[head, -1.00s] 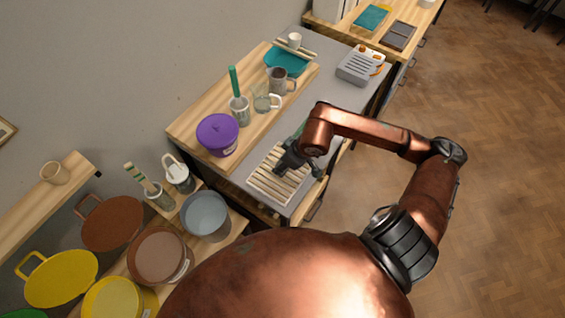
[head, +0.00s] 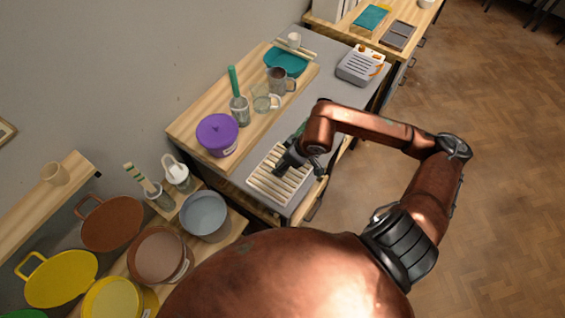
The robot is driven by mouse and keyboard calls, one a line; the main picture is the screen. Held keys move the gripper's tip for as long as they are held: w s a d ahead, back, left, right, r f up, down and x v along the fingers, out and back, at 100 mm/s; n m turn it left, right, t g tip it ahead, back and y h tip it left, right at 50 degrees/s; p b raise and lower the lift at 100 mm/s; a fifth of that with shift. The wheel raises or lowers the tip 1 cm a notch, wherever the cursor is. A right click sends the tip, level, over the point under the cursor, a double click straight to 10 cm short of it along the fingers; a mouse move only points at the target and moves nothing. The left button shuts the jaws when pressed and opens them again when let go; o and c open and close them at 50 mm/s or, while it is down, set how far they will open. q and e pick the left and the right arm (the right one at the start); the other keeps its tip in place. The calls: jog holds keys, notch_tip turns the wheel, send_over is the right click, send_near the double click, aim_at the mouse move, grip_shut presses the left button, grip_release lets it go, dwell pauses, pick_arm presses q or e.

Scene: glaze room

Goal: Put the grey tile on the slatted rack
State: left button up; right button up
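The slatted rack (head: 266,187) is a pale rack with parallel slats. It lies on the grey counter top near its front end. My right gripper (head: 284,168) is dark and points down over the rack's far right part, close to the slats. The wrist and arm hide its fingertips, so I cannot tell whether it is open or holds something. I cannot make out a grey tile at the rack. A flat dark grey piece (head: 398,36) lies on the far wooden table, but I cannot tell whether it is a tile. My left gripper is not in view.
A wooden board (head: 190,127) behind the rack carries a purple lidded pot (head: 217,134), a glass mug (head: 262,101), a grey mug (head: 280,80) and a teal bowl (head: 287,62). A grey slotted box (head: 358,66) stands farther along the counter. Pots crowd the lower left.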

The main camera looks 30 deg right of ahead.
jog(key=v, duration=1)
jog(key=shift+r, duration=0.15)
jog(key=shift+s, duration=0.15)
